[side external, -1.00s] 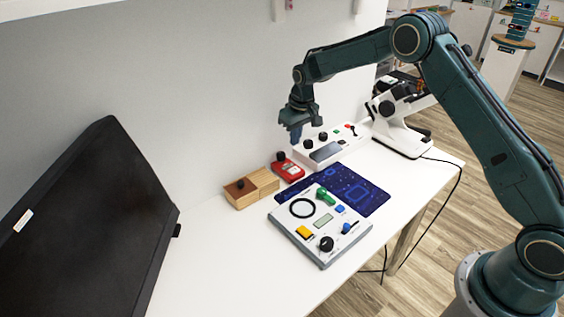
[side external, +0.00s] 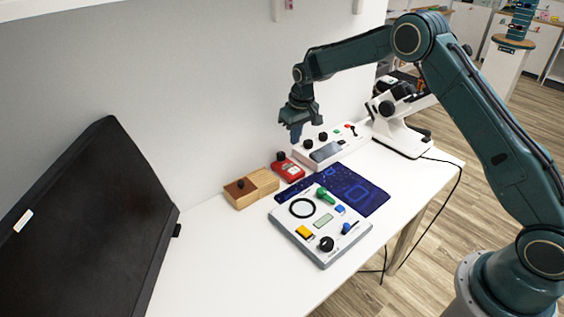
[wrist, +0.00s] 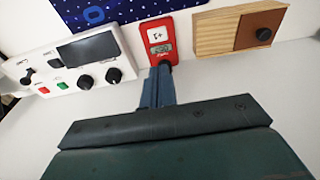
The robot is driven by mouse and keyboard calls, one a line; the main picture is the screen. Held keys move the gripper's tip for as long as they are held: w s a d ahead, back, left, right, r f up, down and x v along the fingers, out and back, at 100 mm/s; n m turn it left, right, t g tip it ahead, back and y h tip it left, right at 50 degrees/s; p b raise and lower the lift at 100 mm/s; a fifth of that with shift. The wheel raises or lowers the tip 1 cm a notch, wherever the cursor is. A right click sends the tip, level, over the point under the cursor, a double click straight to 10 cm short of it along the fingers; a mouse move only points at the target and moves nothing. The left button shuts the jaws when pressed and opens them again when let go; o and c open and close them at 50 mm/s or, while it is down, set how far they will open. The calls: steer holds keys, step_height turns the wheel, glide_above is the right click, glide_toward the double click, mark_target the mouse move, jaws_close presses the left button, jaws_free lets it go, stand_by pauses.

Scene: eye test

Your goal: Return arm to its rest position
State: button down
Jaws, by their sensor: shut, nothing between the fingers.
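My gripper (side external: 296,134) hangs from my raised arm above the back part of the white table, over the area between the red device and the white control box. Its fingers are shut with nothing between them. In the wrist view the closed fingers (wrist: 158,86) point toward the red device (wrist: 159,36). The fingers look clear of the table and of the things on it.
The red device (side external: 288,170) sits beside a wooden box (side external: 263,180). A white control box (side external: 349,146), a blue mat (side external: 376,199), a grey panel (side external: 321,258) and a white microscope (side external: 401,137) stand nearby. A black monitor (side external: 90,225) is at left.

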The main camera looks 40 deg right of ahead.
stand_by(0.4)
steer(key=s+a+r+t, duration=0.1)
steer(key=s+r, duration=0.8)
steer(key=r, duration=0.2)
steer(key=s+a+r+t, duration=0.1)
steer(key=s+a+r, duration=0.1)
steer(key=s+r, duration=0.8)
steer(key=s+a+r+t, duration=0.1)
steer(key=s, duration=2.3)
steer(key=shift+r+t, duration=0.3)
steer(key=shift+t, duration=0.1)
steer(key=shift+a, duration=0.1)
